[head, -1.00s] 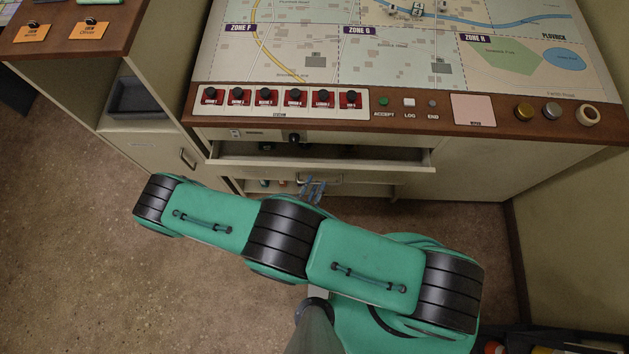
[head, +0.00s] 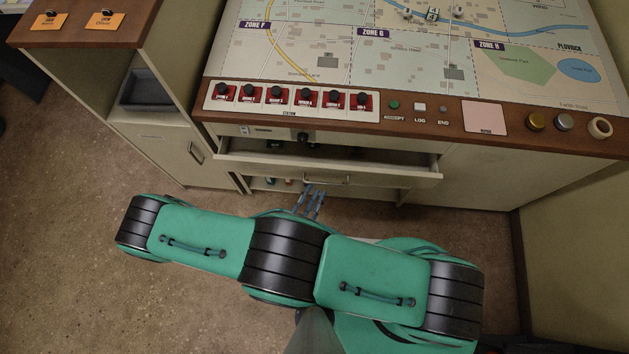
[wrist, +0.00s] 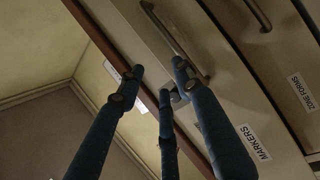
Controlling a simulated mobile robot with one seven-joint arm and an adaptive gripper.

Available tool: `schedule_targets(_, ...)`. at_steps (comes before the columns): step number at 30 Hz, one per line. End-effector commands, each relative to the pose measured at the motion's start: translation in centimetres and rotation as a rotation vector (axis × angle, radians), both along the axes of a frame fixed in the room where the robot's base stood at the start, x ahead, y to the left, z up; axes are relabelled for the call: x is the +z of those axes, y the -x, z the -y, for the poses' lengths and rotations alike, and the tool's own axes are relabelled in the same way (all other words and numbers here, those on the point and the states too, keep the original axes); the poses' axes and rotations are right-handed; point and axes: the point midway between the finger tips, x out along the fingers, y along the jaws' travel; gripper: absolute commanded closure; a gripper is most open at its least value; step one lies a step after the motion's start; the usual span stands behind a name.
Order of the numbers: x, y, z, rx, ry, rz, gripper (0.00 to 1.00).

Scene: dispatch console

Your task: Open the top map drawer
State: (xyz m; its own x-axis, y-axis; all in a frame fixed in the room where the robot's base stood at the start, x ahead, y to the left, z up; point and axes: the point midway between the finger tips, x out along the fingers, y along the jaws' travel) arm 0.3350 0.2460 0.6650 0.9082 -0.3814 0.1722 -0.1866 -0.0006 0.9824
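The top map drawer (head: 400,177) stands pulled out below the console top in the head view, its dark inside showing behind the front. Its bar handle (head: 327,180) is on the front face. My gripper (head: 313,195) has blue fingers just below and in front of this handle, with nothing visibly held. In the wrist view my three gripper fingers (wrist: 158,85) are spread apart. Their tips are near one end of a metal bar handle (wrist: 175,38); whether they touch it I cannot tell. A drawer labelled MARKERS (wrist: 252,142) shows there.
A second handle (wrist: 258,15) and a ZONE FORMS label (wrist: 300,92) lie to the right in the wrist view. A cabinet with a handle (head: 195,152) stands left of the drawers. The console's wooden edge (head: 450,143) overhangs them. Open floor (head: 60,230) lies to the left.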

Motion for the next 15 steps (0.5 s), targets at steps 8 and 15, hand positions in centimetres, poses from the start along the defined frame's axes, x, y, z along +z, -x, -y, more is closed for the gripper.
schedule_targets(8,2.4,0.0,0.0,0.0,-0.001,0.0,0.65)
schedule_targets(15,3.3,0.0,0.0,0.0,0.0,0.0,0.65)
